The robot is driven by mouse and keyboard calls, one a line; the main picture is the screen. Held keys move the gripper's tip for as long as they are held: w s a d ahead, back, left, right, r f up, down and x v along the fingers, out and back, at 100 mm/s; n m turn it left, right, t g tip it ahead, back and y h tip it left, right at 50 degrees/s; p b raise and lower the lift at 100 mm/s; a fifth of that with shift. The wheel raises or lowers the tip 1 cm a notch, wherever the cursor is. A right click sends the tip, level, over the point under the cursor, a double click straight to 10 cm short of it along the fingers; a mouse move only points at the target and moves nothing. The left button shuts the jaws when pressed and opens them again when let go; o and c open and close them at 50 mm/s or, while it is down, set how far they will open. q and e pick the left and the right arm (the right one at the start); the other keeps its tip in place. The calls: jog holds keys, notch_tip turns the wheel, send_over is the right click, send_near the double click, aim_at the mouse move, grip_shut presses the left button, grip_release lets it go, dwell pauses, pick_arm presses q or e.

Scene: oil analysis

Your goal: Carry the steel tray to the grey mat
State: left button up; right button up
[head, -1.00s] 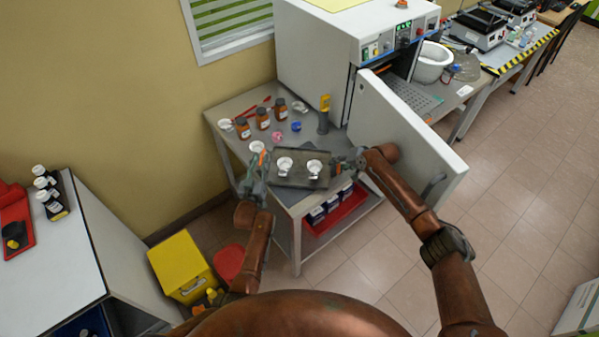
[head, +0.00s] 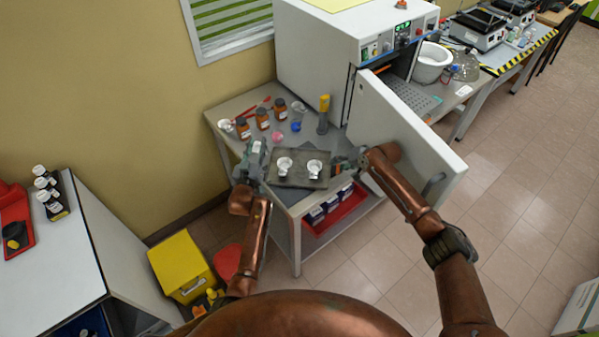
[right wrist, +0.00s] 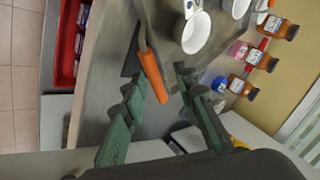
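The steel tray (head: 299,182) is a dark flat tray on the bench, carrying two white cups (head: 284,165) (head: 315,168). In the right wrist view the tray (right wrist: 172,42) has an orange-gripped handle (right wrist: 152,75). A darker grey patch, seemingly the grey mat (head: 283,195), shows at the tray's front edge; how far it reaches under the tray is hidden. My right gripper (right wrist: 158,108) is open, its fingers either side of the orange handle's end; it is at the tray's right end in the head view (head: 347,164). My left gripper (head: 254,160) is just left of the tray; its finger gap is unclear.
Brown bottles (head: 262,119), a pink item (head: 277,136) and a yellow-topped grey cylinder (head: 323,114) stand behind the tray. The open white oven door (head: 410,130) stands close to my right arm. A red bin (head: 340,212) sits on the lower shelf.

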jog(key=v, duration=1.1)
jog(key=shift+d+f, duration=0.1)
